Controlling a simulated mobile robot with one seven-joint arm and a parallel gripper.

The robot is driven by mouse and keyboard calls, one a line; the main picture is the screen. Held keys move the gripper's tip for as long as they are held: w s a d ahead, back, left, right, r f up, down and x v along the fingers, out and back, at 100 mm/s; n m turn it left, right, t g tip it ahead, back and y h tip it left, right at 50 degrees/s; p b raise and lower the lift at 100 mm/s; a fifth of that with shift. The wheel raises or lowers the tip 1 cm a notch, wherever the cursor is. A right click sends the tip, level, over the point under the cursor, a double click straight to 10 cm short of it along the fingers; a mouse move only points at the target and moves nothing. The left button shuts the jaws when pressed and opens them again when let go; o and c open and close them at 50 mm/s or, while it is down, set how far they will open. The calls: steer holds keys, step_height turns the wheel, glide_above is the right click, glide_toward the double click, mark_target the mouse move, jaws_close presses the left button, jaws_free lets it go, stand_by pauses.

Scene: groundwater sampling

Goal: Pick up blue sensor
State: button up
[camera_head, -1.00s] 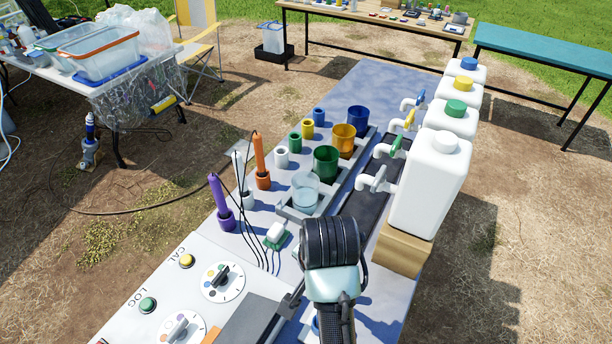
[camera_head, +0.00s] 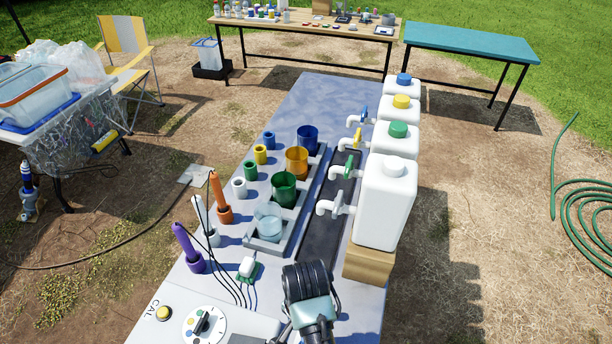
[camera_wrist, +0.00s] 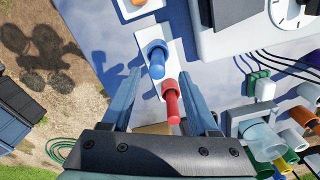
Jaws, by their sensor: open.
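The blue sensor (camera_wrist: 156,62) stands in a blue holder on a white base, near the middle top of the wrist view. A red sensor (camera_wrist: 172,104) in a red holder is right beside it, lower in that view. My gripper (camera_wrist: 159,74) is open, with one blue finger on each side of the two sensors. No contact shows, and how far the fingertips are above the sensors is hard to tell. In the head view the blue sensor and my fingers are not visible; only my dark arm joint shows at the bottom.
Purple (camera_head: 186,243) and orange (camera_head: 217,192) sensors stand in holders left of the cups. White jugs with taps (camera_head: 386,200) line the bench's right side. In the wrist view, a panel with a dial (camera_wrist: 220,28) lies upper right, and clear cups (camera_wrist: 262,140) lower right.

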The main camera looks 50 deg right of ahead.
steer(key=shift+s+a+f+p, duration=0.1)
steer(key=shift+f+p, duration=0.25)
steer(key=shift+f, duration=0.95)
steer(key=shift+s+a+f+p, duration=0.1)
steer(key=shift+f+p, duration=0.2)
steer(key=shift+f, duration=0.95)
jaws_close()
